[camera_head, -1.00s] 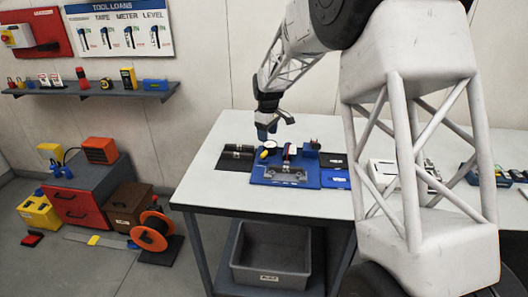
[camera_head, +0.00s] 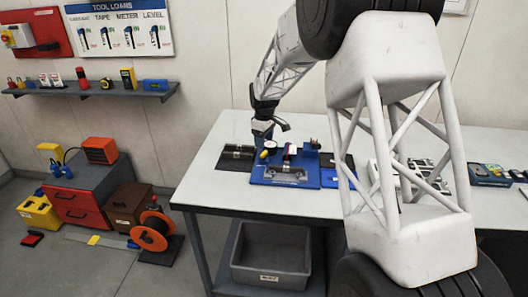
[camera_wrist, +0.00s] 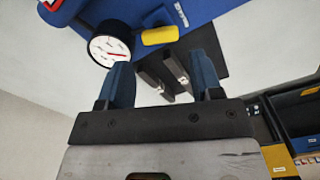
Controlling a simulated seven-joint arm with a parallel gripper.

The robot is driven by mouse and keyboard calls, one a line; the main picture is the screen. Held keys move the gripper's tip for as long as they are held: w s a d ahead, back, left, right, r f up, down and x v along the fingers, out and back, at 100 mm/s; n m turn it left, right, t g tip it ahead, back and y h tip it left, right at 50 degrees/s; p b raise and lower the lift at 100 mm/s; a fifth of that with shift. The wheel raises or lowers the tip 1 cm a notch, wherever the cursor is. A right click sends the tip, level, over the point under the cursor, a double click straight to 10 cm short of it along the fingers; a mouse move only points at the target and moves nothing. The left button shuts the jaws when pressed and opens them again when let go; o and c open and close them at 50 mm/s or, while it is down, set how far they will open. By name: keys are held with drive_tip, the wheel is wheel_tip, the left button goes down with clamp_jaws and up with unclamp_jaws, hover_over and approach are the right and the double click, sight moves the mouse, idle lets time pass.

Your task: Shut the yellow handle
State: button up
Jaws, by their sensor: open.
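The yellow handle (camera_head: 264,155) is at the left side of the blue fixture plate (camera_head: 258,179), next to a round white dial gauge (camera_head: 270,145). In the wrist view the yellow handle (camera_wrist: 160,35) is a short yellow grip just beyond my fingertips, to the right of the gauge (camera_wrist: 108,47). My gripper (camera_head: 262,142) is above the left side of the fixture. In the wrist view my gripper (camera_wrist: 163,72) has its two blue fingers apart, with nothing held between them. The handle's lever and pivot are not clear.
A red upright part (camera_head: 287,150) stands on the fixture. A dark pad with a metal part (camera_head: 236,156) lies to its left. My arm hides part of the table's right side. The table (camera_head: 208,185) is bare at its front left.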

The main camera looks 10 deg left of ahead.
sight(264, 152)
drive_tip(key=shift+f, duration=2.8)
drive_tip(key=shift+c, duration=0.4)
drive_tip(key=c, duration=0.6)
drive_tip(key=shift+o, duration=0.2)
